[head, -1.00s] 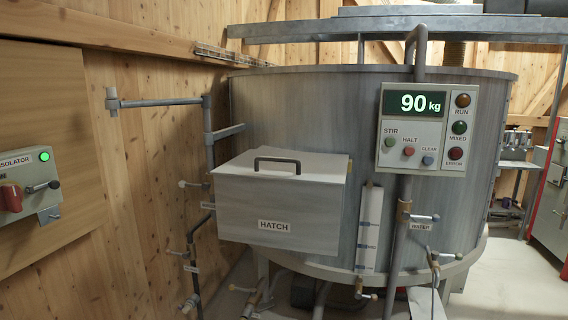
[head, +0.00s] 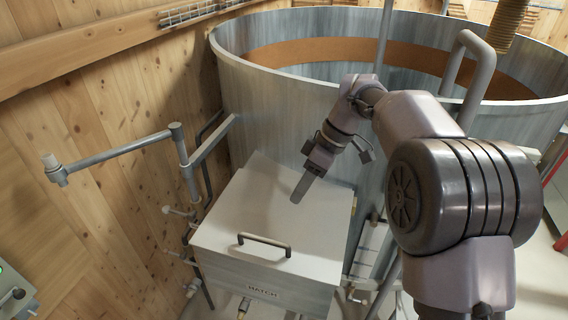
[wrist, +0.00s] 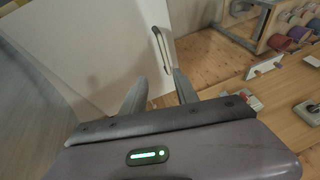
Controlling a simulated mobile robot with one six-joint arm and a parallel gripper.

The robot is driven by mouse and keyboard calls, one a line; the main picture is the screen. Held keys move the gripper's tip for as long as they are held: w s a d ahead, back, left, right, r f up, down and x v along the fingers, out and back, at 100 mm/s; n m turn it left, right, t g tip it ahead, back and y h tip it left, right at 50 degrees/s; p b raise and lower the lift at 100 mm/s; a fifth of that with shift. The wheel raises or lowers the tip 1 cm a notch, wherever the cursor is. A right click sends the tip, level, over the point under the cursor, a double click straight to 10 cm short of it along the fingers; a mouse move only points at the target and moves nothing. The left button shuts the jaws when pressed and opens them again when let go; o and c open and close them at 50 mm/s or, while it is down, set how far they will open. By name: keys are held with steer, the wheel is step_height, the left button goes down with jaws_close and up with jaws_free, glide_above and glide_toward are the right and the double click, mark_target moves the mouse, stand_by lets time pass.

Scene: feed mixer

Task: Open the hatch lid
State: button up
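The hatch lid (head: 235,205) is a pale flat cover, shut on top of the grey hatch box (head: 262,292) on the side of the tank. Its dark bar handle (head: 264,241) stands near the lid's front edge. In the wrist view the lid (wrist: 80,45) fills the upper left, with the handle (wrist: 163,50) ahead of the fingertips. My gripper (head: 299,190) is over the lid's right part, behind and to the right of the handle. Its fingers (wrist: 159,78) are apart with nothing between them. The handle is clear of the fingers.
The open round tank (head: 290,95) rises behind the hatch. A grey pipe (head: 120,155) sticks out at the left by the wooden wall (head: 100,105). A bent pipe (head: 470,75) stands at the tank's right. Valves sit below the box. Space above the lid is free.

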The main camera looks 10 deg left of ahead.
steer(key=b, duration=0.1)
glide_toward(267, 239)
steer(key=shift+n, duration=0.3)
steer(key=x, duration=0.7)
steer(key=shift+s, duration=0.1)
steer(key=shift+a+f, duration=0.15)
steer(key=shift+f, duration=0.4)
steer(key=shift+c, duration=0.3)
jaws_close()
steer(key=shift+r, duration=0.1)
